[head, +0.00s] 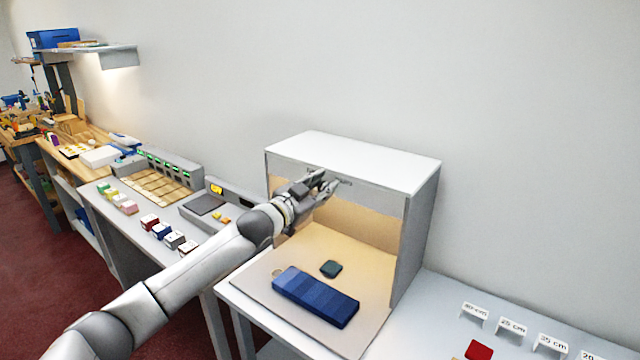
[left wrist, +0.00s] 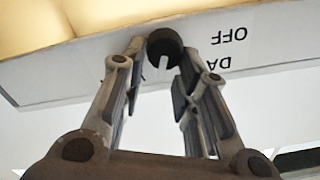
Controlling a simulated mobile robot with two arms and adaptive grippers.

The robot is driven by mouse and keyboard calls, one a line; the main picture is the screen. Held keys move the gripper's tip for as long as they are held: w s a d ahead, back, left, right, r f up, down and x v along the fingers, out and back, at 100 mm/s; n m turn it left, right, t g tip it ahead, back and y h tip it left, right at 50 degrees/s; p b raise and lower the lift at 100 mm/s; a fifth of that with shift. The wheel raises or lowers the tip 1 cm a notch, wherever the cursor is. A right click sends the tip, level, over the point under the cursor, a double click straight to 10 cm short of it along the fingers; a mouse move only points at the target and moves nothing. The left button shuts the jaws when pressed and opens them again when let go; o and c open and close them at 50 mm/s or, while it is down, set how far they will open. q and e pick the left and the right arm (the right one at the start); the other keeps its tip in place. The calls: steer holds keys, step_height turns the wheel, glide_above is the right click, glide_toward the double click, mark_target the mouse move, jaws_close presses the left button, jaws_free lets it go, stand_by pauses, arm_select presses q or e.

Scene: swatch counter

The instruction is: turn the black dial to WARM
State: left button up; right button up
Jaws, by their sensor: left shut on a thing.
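The black dial (left wrist: 164,44) is on the pale front strip of the light booth (head: 355,160). In the left wrist view its white mark points down the picture, toward my palm. The labels show upside down: OFF (left wrist: 229,36) to the right of the dial, and one starting "DA", partly covered by a finger. No WARM label shows. My left gripper (head: 328,184) is at the booth's upper front edge, and its fingers (left wrist: 163,56) are shut on the dial, one on each side. In the head view the gripper hides the dial. My right gripper is out of view.
A blue graded swatch strip (head: 315,296) and a small dark teal piece (head: 331,269) lie on the booth floor. Small labelled stands (head: 512,326) and a red block (head: 478,350) are at the right. A counter with several coloured blocks (head: 174,239) stands left.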

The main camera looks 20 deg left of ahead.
arm_select(q)
steer(key=shift+f+m, duration=0.1)
steer(key=shift+m, duration=0.6)
steer(key=shift+d, duration=0.1)
steer(key=o, duration=1)
steer(key=v, duration=1.2)
